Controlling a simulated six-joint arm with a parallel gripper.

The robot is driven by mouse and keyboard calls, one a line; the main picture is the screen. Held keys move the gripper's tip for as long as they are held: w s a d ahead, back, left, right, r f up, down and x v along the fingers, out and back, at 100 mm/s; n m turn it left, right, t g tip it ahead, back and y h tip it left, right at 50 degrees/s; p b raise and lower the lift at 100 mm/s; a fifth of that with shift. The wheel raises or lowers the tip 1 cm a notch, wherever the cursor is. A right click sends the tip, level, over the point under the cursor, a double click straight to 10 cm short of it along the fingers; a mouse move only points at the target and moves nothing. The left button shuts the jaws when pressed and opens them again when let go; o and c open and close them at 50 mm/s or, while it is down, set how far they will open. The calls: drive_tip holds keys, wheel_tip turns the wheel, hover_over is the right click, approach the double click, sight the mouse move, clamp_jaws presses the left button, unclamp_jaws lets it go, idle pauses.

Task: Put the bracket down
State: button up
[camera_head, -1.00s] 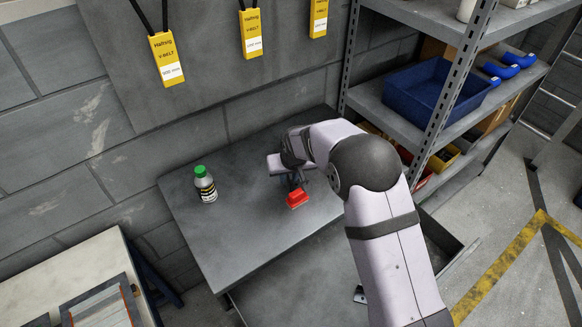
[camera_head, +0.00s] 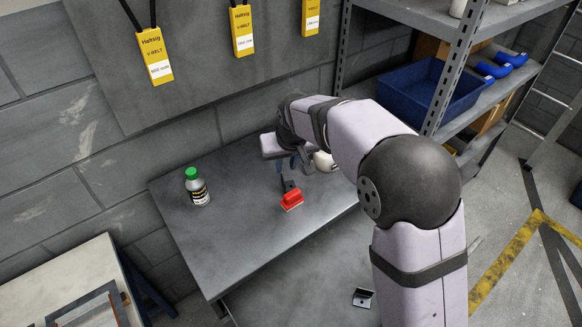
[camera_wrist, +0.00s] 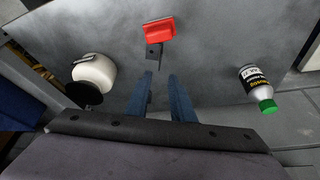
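A dark bracket (camera_head: 290,185) lies on the grey bench (camera_head: 235,240), right against a red block (camera_head: 291,201). In the wrist view the bracket (camera_wrist: 153,54) shows a flat dark part with a hole, and the red block (camera_wrist: 158,30) covers or adjoins its far end. My gripper (camera_head: 296,172) is above the bench, behind the bracket in the head view. In the wrist view its two blue fingers (camera_wrist: 163,78) stand apart with nothing between them. The bracket lies beyond the fingertips, apart from them.
A green-capped bottle (camera_head: 198,188) stands on the bench at left. A white jar with a black lid (camera_wrist: 95,72) stands near my gripper, mostly hidden by my arm in the head view. Another dark piece with a hole (camera_head: 362,297) lies lower down. Shelving with a blue bin (camera_head: 425,92) is at right.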

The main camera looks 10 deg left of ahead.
drive_tip(key=s+d+f+m+g+h, duration=0.1)
drive_tip(key=s+d, duration=0.7)
drive_tip(key=d, duration=0.2)
drive_tip(key=s+d+f+m+g, duration=0.1)
drive_tip(key=s+d+f+m, duration=0.1)
drive_tip(key=s+d, duration=0.6)
drive_tip(key=d, duration=0.3)
drive_tip(key=shift+s+f+g+h, duration=0.3)
drive_tip(key=shift+s+g+h, duration=0.05)
drive_tip(key=shift+g+h, duration=0.05)
drive_tip(key=shift+o, duration=0.4)
drive_tip(key=s+d+f+m+g, duration=0.1)
drive_tip(key=s+d, duration=0.3)
drive_tip(key=s, duration=0.5)
drive_tip(key=shift+s+f+m, duration=0.3)
drive_tip(key=shift+s+f, duration=0.1)
drive_tip(key=shift+f, duration=0.3)
drive_tip(key=shift+d, duration=0.1)
drive_tip(key=shift+w, duration=0.1)
